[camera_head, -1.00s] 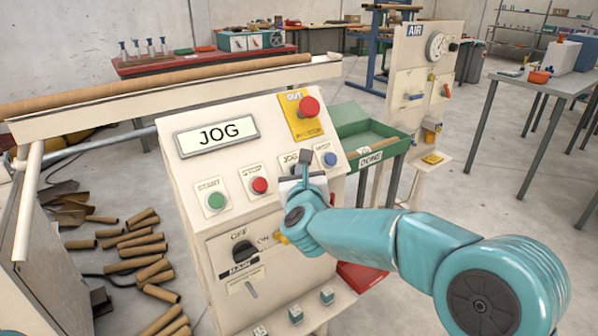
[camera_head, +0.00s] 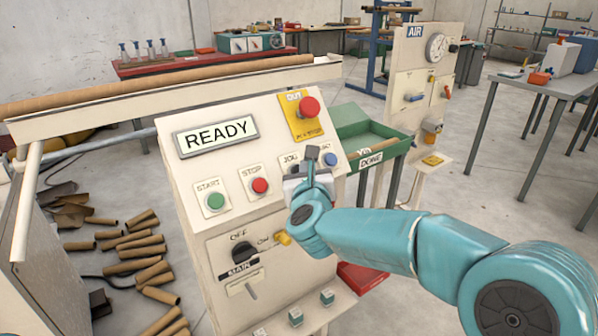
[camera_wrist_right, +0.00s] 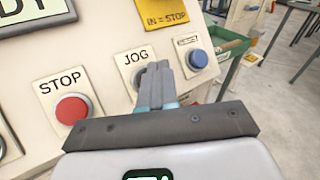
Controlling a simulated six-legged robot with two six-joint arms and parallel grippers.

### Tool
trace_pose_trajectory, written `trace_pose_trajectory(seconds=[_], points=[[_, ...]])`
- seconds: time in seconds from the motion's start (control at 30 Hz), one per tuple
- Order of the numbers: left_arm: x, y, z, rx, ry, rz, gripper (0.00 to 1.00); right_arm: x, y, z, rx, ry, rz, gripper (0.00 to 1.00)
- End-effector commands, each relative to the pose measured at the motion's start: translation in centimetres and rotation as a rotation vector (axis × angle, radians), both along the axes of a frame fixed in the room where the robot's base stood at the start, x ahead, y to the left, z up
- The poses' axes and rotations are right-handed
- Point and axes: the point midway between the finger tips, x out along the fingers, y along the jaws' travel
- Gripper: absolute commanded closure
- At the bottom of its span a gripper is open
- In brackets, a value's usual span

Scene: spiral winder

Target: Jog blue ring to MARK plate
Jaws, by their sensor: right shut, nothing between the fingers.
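No blue ring and no MARK plate can be made out in these views. The control panel's display (camera_head: 217,138) reads READY. My right gripper (camera_head: 313,157) is shut and empty, with its fingertips in front of the panel by the JOG label (camera_wrist_right: 136,57). In the right wrist view its fingers (camera_wrist_right: 158,76) stand over the JOG button and hide most of it; I cannot tell whether they touch it. A blue button (camera_wrist_right: 198,59) is just right of the fingers and a red STOP button (camera_wrist_right: 71,109) is to their left. My left gripper is not in view.
A green START button (camera_head: 215,200), a red OUT knob (camera_head: 309,107) and a black MAIN switch (camera_head: 243,252) are on the panel. A long brown tube (camera_head: 160,84) lies behind it. A green DONE tray (camera_head: 372,128) is to the right. Cardboard tubes (camera_head: 135,250) litter the left floor.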

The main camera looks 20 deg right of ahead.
Motion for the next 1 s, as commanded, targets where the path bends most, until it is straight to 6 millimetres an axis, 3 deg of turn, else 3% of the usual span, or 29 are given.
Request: trace_pose_trajectory(seconds=[0.43,1.0], points=[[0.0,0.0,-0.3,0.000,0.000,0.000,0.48,-3.0,-1.1,2.7,0.001,-0.001,0.000,1.00],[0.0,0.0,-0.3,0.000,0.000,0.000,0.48,-3.2,-1.2,2.9,0.000,-0.001,0.000,1.00]])
